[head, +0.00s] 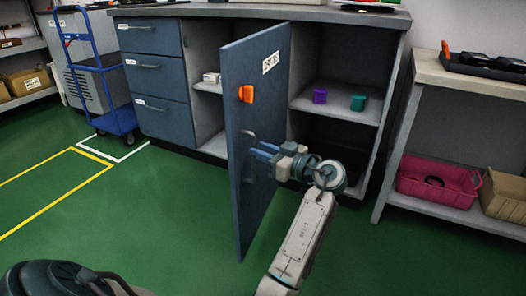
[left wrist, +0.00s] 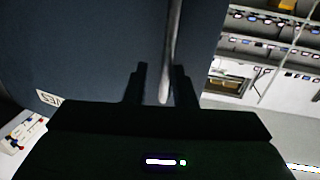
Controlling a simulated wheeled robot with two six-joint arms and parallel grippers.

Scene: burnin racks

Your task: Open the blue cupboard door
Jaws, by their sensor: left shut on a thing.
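The blue cupboard door (head: 250,205) stands swung well out from the cupboard, at a steep angle to its front, with the interior showing. It carries a white label and an orange piece. Its grey bar handle (head: 246,160) is on the face towards my left. My left gripper (head: 262,153) is at the door beside this handle. In the left wrist view the two dark fingers (left wrist: 158,85) are on either side of the handle bar (left wrist: 169,60), shut on it. The exact contact is dark and hard to see. My right gripper is not in view.
Blue drawers (head: 155,78) and a blue trolley (head: 117,121) are left. A bench with a pink crate (head: 437,183) stands right. Green floor before the door is clear.

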